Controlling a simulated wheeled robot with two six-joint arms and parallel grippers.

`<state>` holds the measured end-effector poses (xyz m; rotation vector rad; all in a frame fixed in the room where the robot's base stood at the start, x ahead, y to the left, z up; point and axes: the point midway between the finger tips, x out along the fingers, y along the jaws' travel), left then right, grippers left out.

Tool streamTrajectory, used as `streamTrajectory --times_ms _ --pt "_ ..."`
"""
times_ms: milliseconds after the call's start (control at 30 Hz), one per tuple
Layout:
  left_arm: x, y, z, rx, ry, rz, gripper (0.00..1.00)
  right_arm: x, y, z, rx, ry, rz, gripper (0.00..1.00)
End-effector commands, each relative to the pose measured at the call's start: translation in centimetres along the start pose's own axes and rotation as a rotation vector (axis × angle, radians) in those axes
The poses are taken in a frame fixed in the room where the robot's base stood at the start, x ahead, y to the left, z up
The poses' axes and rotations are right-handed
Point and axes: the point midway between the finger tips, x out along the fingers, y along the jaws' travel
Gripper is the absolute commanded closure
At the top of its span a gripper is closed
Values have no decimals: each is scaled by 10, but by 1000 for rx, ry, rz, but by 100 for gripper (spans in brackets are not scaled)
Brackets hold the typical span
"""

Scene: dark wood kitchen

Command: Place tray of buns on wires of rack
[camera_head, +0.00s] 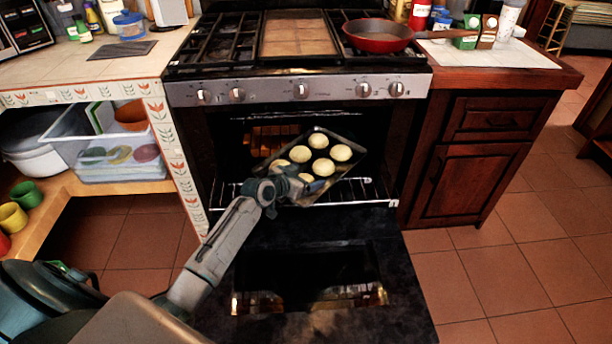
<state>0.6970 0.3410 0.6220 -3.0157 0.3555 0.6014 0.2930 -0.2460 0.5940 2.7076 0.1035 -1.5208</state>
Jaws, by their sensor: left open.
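The dark tray (341,166) holds several round pale buns (322,167). It sits askew in the open oven, over the wires of the rack (352,191), which is pulled partly out. I cannot tell whether the tray lies flat on the wires or is tilted. My left gripper (292,182) is at the tray's near left edge, with its fingers over or beside that edge. It is open, and its fingertips are partly lost against the buns. My right gripper does not show.
The oven door (400,290) hangs open below the rack. A red pan (379,42) stands on the stovetop above. Tiled floor is clear at the right.

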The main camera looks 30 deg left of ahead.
Motion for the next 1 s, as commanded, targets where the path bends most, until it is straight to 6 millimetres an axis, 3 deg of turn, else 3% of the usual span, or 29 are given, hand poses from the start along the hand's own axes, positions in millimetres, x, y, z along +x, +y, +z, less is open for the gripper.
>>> streamTrajectory --times_ms 400,667,767,867,1000 --pt "-84 0 0 5 -3 1 15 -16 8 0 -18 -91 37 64" --pt "-112 3 2 2 -7 3 15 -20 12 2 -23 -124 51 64" --pt "-124 27 23 4 -65 20 15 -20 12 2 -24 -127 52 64" --pt "-152 73 64 9 -192 38 15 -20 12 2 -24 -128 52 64" --pt "-220 133 117 0 -417 12 15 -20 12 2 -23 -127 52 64"
